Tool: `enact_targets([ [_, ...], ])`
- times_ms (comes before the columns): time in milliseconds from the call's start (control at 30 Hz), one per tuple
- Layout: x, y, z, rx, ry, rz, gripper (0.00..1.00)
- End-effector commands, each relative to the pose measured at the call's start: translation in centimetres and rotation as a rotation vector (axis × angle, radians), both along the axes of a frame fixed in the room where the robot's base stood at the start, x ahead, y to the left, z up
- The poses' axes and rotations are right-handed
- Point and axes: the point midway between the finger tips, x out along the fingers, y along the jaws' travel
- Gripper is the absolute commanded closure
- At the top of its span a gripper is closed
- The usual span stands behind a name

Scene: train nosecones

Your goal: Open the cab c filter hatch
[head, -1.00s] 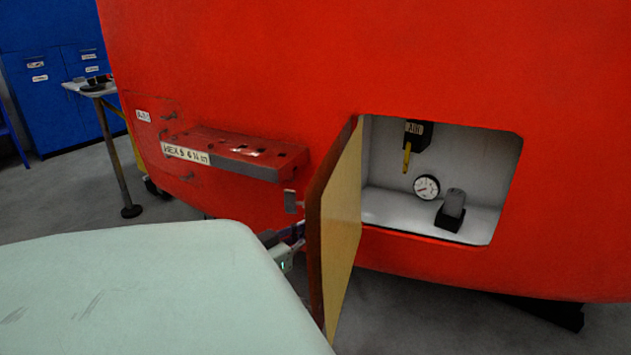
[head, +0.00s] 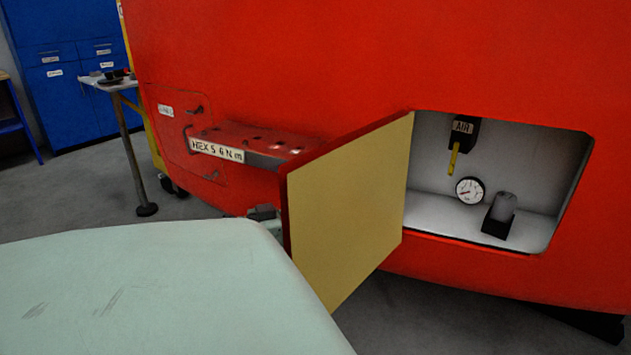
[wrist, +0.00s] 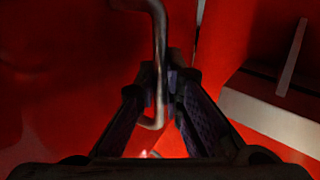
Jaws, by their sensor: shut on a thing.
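A red hatch door with a yellowish inner face (head: 350,215) stands swung outward from the left side of an opening (head: 495,220) in the red nosecone. Its lettering, if any, is hidden, so I cannot read which hatch it is. My gripper (wrist: 164,95) is shut on the bent metal handle (wrist: 158,35) on the door's outer side, with the fingers on both sides of the bar. In the head view the door hides most of my gripper; only a bit shows at the door's left edge.
Inside the opening are a yellow-tipped AIR fitting (head: 461,140), a round gauge (head: 469,190) and a dark block (head: 500,215). A small table (head: 125,85) stands further left.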

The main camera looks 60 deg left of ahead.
Motion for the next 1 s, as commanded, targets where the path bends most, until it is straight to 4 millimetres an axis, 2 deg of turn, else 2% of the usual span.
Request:
enact_targets([
  [433, 0.29, -0.05, -0.13, -0.002, 0.003, -0.010, 1.00],
  [467, 0.29, -0.05, -0.14, -0.002, 0.003, -0.010, 0.90],
  [767, 0.16, -0.02, -0.07, -0.001, 0.002, -0.008, 0.70],
  [1000, 0.11, -0.02, -0.03, 0.000, 0.002, -0.007, 0.70],
])
